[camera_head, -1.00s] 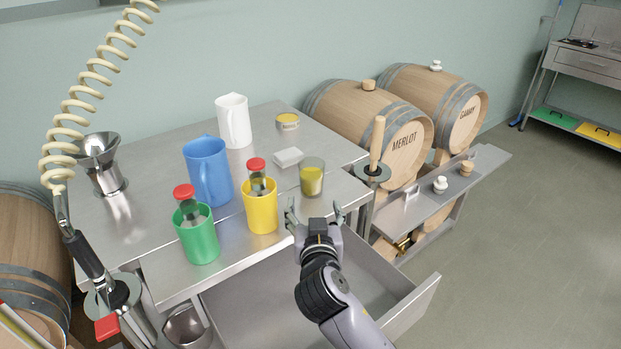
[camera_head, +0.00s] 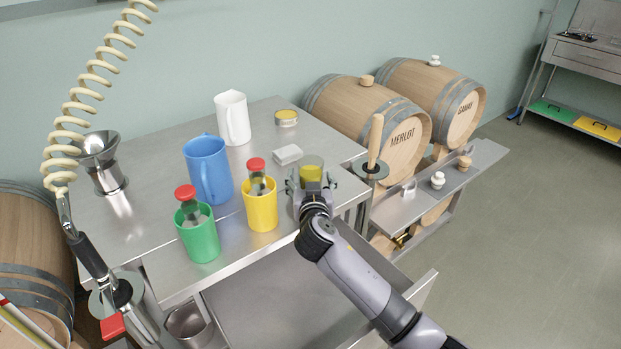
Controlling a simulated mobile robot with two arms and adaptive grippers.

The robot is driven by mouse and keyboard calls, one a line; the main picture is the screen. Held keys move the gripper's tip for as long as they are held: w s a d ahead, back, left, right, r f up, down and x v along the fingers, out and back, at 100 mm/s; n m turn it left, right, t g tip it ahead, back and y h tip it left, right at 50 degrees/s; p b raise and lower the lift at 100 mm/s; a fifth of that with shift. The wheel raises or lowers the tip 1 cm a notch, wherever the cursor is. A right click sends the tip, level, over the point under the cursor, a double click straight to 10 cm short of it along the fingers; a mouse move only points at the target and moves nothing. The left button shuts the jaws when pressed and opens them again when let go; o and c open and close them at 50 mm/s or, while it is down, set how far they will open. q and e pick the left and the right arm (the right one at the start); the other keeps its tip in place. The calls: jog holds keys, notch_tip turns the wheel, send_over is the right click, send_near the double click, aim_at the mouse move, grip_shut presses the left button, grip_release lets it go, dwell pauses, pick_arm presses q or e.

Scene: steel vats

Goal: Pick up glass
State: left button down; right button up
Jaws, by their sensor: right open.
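The glass (camera_head: 311,169) holds a yellow liquid and stands upright near the right front edge of the steel table. My right gripper (camera_head: 313,183) is open at the glass, with one finger to its left and one to its right. The gripper's body hides the lower part of the glass. I cannot tell whether the fingers touch it. My left gripper is not in view.
A yellow cup (camera_head: 261,212) stands close left of my gripper, with a green cup (camera_head: 200,241) and blue jug (camera_head: 207,166) further left. A white block (camera_head: 287,154) lies just behind. An open drawer (camera_head: 290,305) juts out below.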

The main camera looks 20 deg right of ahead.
jog(key=c, duration=1.5)
